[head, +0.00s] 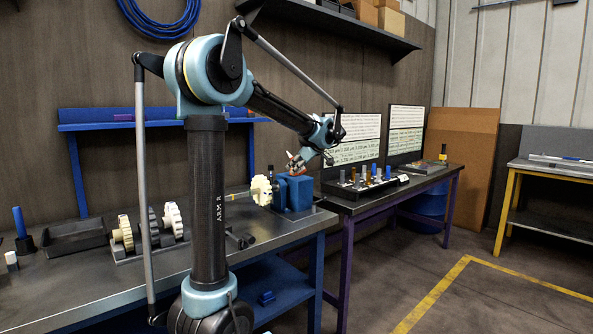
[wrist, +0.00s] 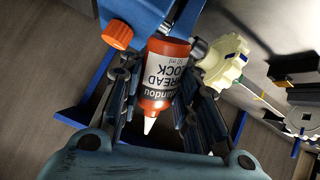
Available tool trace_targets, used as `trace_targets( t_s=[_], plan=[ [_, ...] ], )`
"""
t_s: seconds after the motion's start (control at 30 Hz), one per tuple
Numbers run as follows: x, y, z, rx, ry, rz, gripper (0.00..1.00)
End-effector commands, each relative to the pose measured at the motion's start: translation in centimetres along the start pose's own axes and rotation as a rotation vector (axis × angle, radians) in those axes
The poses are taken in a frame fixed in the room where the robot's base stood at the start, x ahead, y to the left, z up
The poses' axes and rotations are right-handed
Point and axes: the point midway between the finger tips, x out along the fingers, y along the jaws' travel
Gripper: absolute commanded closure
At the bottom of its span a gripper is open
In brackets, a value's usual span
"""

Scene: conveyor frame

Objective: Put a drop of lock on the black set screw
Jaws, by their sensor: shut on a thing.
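My gripper (wrist: 163,92) is shut on a red thread lock bottle (wrist: 167,62) with a white label and a white pointed nozzle. In the wrist view the nozzle points toward the bottom of the picture. In the head view my gripper (head: 308,158) is above the blue vise-like block (head: 297,193), with a bit of red at its tip. A cream gear (head: 262,190) sits on a shaft left of the block. The gear also shows in the wrist view (wrist: 222,62), right of the bottle and apart from it. I cannot make out the black set screw.
An orange round piece (wrist: 117,34) shows beside the blue part. More gears (head: 172,220) stand in a rack on the steel bench (head: 80,285), near a dark tray (head: 75,237). A second table (head: 395,190) behind holds several small bottles and two screens.

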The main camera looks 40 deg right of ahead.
Motion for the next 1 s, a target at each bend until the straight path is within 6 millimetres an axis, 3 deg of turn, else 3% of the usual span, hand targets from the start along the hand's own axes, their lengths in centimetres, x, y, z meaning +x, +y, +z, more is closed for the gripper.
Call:
trace_targets(
  t_s=[0.7, 1.0],
  plan=[
    [-1.5, 0.7, -1.8, 0.275, 0.603, -0.009, 0.97],
    [-1.7, 0.7, -1.9, 0.291, 0.639, -0.011, 0.97]
  ],
)
